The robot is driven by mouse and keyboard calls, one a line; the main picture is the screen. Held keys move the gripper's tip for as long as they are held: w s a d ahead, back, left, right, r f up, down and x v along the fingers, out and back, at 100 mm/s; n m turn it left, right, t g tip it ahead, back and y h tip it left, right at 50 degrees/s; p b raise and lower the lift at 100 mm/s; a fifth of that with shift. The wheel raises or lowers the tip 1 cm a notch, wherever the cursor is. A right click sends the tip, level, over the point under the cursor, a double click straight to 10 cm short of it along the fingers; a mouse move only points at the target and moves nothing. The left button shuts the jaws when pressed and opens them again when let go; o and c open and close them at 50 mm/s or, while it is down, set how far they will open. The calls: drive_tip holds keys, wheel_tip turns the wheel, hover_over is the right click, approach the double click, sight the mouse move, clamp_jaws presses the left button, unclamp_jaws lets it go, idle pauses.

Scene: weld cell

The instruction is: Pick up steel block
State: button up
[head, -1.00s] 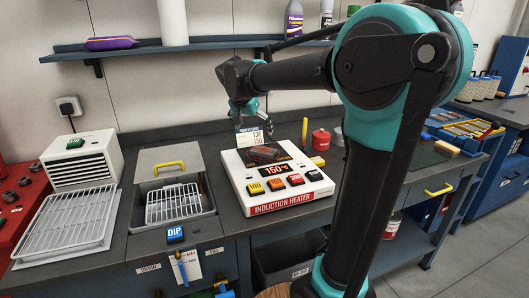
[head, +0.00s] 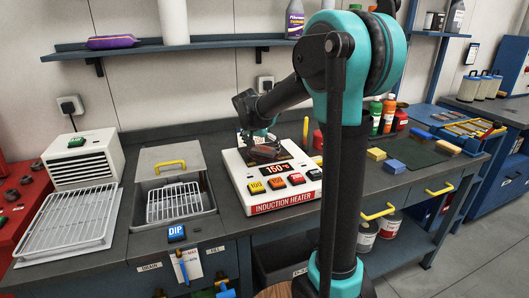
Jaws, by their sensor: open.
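A dark, brownish block (head: 265,153), which looks like the steel block, lies on top of the white induction heater (head: 229,163). The heater's display reads 150 degrees. My gripper (head: 262,139) is open and hangs over the heater, just above the block. Its fingertips are small in this view and partly overlap the block, so I cannot tell whether they touch it. The card at the back of the heater is mostly hidden behind my gripper.
A dip basin (head: 205,196) with a wire basket and a yellow-handled lid stands left of the heater. A wire rack (head: 70,225) lies farther left. Bottles (head: 388,112) and coloured blocks (head: 394,167) stand at right.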

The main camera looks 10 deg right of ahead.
drive_tip(key=shift+c, duration=0.5)
drive_tip(key=c, duration=1.6)
